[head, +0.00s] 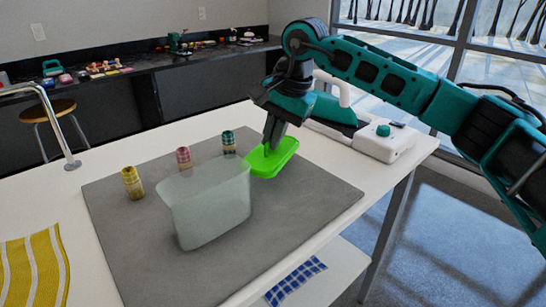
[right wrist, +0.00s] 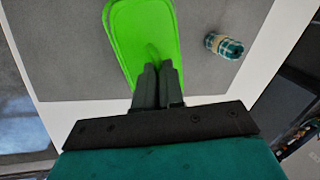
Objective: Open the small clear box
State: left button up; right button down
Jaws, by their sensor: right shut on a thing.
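The small clear box (head: 207,207) is a translucent tub on the grey mat. Its top appears uncovered. A bright green lid (head: 283,158) is apart from the tub's opening, at its back right near the far edge of the mat. My right gripper (head: 270,146) points down and is shut on the lid's raised middle handle. The right wrist view shows the closed fingers (right wrist: 158,72) at the handle and the green lid (right wrist: 140,28) beyond them. I cannot tell whether the lid touches the mat. My left gripper is not in view.
A striped yellow cloth (head: 35,270) lies front left. The grey mat (head: 300,215) is clear at right.

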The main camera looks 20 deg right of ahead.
aim_at(273, 155)
jog(key=shift+f+b, duration=0.3)
jog(key=shift+f, duration=1.9)
jog(key=shift+f, duration=0.25)
jog(key=c, duration=1.3)
grip_release()
jog(key=shift+r, duration=0.1)
jog(key=shift+o, duration=0.2)
